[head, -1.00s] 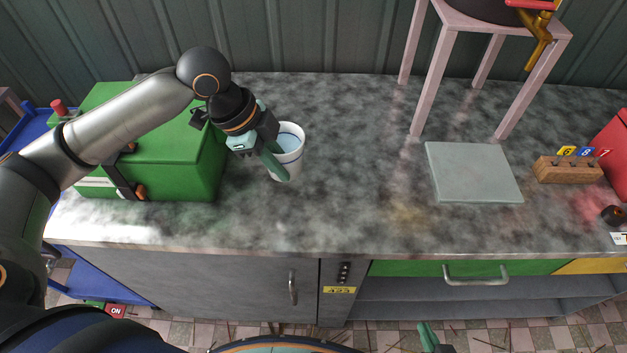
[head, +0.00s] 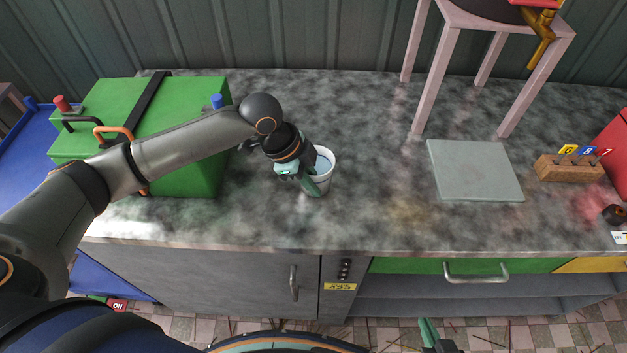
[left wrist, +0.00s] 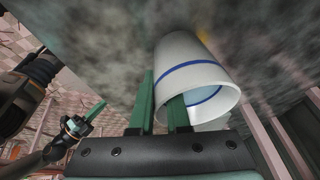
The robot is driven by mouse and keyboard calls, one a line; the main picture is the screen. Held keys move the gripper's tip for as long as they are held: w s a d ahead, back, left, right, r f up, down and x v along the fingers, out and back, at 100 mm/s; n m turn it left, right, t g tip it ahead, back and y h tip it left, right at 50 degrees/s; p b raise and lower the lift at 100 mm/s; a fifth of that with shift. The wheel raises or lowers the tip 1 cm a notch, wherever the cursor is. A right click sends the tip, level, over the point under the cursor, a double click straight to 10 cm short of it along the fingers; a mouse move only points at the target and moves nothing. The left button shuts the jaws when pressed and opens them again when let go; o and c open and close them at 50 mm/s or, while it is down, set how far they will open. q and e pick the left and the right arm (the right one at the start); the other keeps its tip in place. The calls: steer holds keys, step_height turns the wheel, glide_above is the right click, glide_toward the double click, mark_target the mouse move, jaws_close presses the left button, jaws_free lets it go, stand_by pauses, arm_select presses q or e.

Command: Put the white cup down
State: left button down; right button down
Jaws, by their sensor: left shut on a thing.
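The white cup (head: 327,178) has a blue band and a bluish inside. It appears upright over the worktop in the head view, and I cannot tell whether its base touches. My left gripper (head: 311,187) is shut on the cup's near left side. In the left wrist view the cup (left wrist: 192,75) shows its open rim, with one finger of my left gripper (left wrist: 163,100) against it; the exact contact is partly hidden. My right gripper (head: 429,335) is empty at the bottom edge, away from the worktop, and its finger gap is unclear.
The grey mottled worktop (head: 370,205) is clear around the cup. A green box (head: 185,120) stands at left under my arm. At right are a pale square plate (head: 475,170), a pink stand (head: 430,85) and a wooden block (head: 568,168) with numbered tags.

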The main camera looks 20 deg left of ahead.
arm_select(q)
steer(key=c, duration=0.9)
jaws_free()
steer(key=v, duration=1.2)
